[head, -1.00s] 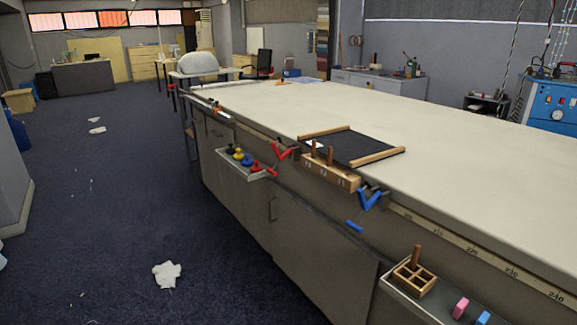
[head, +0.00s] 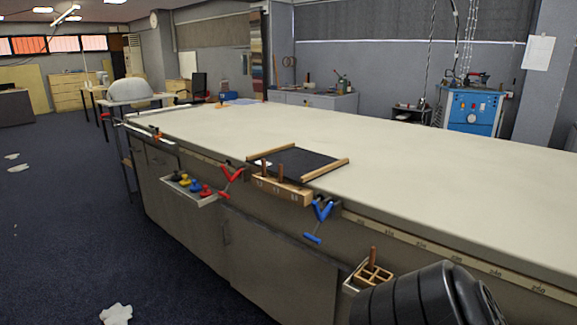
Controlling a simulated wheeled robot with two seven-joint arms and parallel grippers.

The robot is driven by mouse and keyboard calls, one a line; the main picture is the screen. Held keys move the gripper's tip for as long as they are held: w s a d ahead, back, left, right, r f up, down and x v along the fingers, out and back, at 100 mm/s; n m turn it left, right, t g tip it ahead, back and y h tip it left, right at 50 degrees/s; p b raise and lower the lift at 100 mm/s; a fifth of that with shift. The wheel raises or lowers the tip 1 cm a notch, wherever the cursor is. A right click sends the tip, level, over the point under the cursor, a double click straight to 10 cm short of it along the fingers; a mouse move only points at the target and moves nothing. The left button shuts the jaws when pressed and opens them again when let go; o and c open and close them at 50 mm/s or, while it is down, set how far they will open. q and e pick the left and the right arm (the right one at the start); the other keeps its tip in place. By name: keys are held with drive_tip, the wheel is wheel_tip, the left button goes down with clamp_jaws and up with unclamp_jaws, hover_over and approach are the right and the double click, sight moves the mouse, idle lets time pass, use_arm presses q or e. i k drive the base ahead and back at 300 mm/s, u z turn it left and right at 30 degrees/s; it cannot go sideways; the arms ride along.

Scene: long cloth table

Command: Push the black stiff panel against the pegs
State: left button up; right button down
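The black stiff panel (head: 303,164) lies flat on the table near its front edge. One wooden strip (head: 284,151) runs along its far left side and another (head: 325,169) along its right side. A wooden block (head: 282,190) at the table edge in front of the panel carries upright wooden pegs (head: 281,172). I cannot tell whether the panel touches the pegs. Neither of my grippers is in view. A black ribbed part of my arm (head: 425,297) shows at the bottom right, well apart from the panel.
A red clamp (head: 231,178) and a blue clamp (head: 321,212) hang at the table edge on either side of the block. A tray with coloured pieces (head: 190,188) and a wooden divided box (head: 373,270) sit along the front. The long pale tabletop (head: 420,185) is mostly clear.

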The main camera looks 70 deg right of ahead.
sight(302, 165)
drive_tip(key=z, duration=0.45)
drive_tip(key=i, duration=2.2)
drive_tip(key=z, duration=0.95)
